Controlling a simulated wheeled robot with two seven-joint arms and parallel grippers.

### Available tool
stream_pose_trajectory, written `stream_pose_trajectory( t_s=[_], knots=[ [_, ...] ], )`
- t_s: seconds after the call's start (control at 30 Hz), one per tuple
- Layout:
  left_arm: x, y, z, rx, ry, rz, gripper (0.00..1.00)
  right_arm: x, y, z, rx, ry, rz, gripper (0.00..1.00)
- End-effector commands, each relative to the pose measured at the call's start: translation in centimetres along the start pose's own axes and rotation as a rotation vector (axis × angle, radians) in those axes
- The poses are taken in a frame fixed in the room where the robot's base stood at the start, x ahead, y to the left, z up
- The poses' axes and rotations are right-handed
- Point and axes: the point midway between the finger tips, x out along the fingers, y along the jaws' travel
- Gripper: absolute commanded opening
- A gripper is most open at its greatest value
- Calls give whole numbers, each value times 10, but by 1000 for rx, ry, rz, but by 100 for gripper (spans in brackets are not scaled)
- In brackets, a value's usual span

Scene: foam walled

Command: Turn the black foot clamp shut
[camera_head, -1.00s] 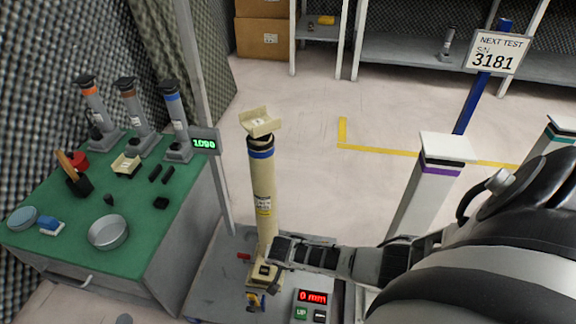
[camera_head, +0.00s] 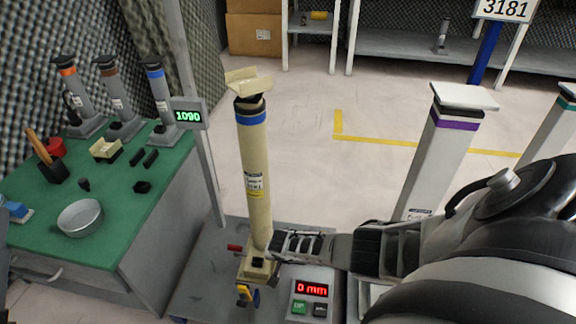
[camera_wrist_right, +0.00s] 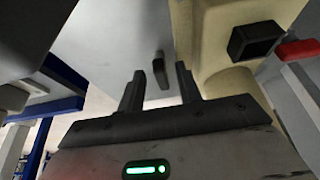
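The cream post (camera_head: 257,180) with a blue band stands upright on its cream foot (camera_head: 248,268). A small black block (camera_head: 258,263) sits on the foot; a black block also shows on the cream part in the right wrist view (camera_wrist_right: 255,40). A second small black upright piece (camera_wrist_right: 160,72) shows near the fingertips there, touching neither finger; I cannot tell which black piece is the foot clamp. My right gripper (camera_head: 274,243) is low, just right of the post's base. Its two fingers are apart and hold nothing. My left gripper is out of view.
A red piece (camera_head: 235,247) lies left of the foot. A control box (camera_head: 312,290) reading 0 mm is to the right. A white post (camera_head: 440,150) with a purple band stands behind my right arm. The green table (camera_head: 120,200) is at left.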

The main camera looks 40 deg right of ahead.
Motion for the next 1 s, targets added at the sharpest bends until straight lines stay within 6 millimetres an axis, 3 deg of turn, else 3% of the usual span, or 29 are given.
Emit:
stream_pose_trajectory(
  t_s=[0.27,0.4,0.77,1.0],
  knots=[
    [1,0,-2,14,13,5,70,1,0,0,0,0,0,35],
    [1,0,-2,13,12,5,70,1,0,0,0,0,-1,1],
    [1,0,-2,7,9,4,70,0,0,0,-21,0,-10,0],
    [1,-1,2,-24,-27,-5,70,0,4,0,-127,0,-53,0]
  ],
)
